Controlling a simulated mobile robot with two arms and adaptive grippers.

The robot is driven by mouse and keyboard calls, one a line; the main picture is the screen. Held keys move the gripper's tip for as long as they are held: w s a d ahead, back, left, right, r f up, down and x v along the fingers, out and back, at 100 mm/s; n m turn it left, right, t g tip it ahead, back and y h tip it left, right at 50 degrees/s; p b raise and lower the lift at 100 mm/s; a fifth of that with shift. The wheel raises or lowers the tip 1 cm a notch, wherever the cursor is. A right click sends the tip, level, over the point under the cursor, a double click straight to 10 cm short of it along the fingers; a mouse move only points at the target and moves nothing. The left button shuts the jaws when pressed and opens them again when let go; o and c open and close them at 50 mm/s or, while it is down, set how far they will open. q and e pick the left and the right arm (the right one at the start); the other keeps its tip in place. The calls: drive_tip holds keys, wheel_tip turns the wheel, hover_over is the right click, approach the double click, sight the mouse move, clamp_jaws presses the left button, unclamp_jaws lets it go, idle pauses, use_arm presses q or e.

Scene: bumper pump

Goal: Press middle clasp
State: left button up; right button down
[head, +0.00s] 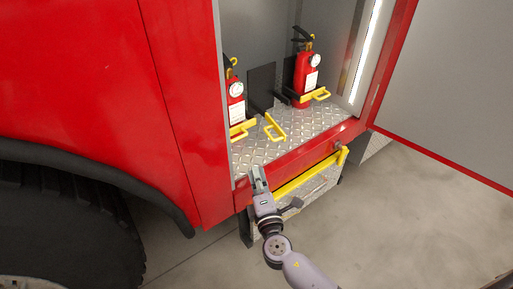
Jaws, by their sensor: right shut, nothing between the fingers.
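The middle clasp (275,127) is a yellow frame that sticks out over the diamond-plate floor between two red fire extinguishers, in front of a black upright plate (262,88). Another yellow clasp (315,95) is around the right extinguisher (306,75), and one (241,130) is at the left extinguisher (236,103), partly hidden by the red wall. My right gripper (258,178) is shut and empty by the red front sill, below and to the left of the middle clasp and apart from it. My left gripper is out of view.
A yellow rail (307,175) runs along the front below the red sill (305,150), with a metal step (308,191) under it. An open door (450,90) is on the right, and a wheel (65,225) on the left. Concrete floor (410,215) is clear at right.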

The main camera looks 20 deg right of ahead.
drive_tip(key=shift+w, duration=0.1)
drive_tip(key=w, duration=1)
drive_tip(key=shift+w+d+r, duration=0.15)
drive_tip(key=shift+d+r, duration=0.15)
drive_tip(key=shift+d, duration=0.05)
drive_tip(key=d, duration=0.2)
drive_tip(key=shift+d+r+p, duration=0.25)
drive_tip(key=shift+d+p, duration=0.1)
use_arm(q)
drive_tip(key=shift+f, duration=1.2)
use_arm(e)
drive_tip(key=shift+w+d, duration=0.1)
drive_tip(key=shift+d, duration=0.5)
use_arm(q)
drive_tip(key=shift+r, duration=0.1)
use_arm(e)
drive_tip(key=shift+d, duration=0.1)
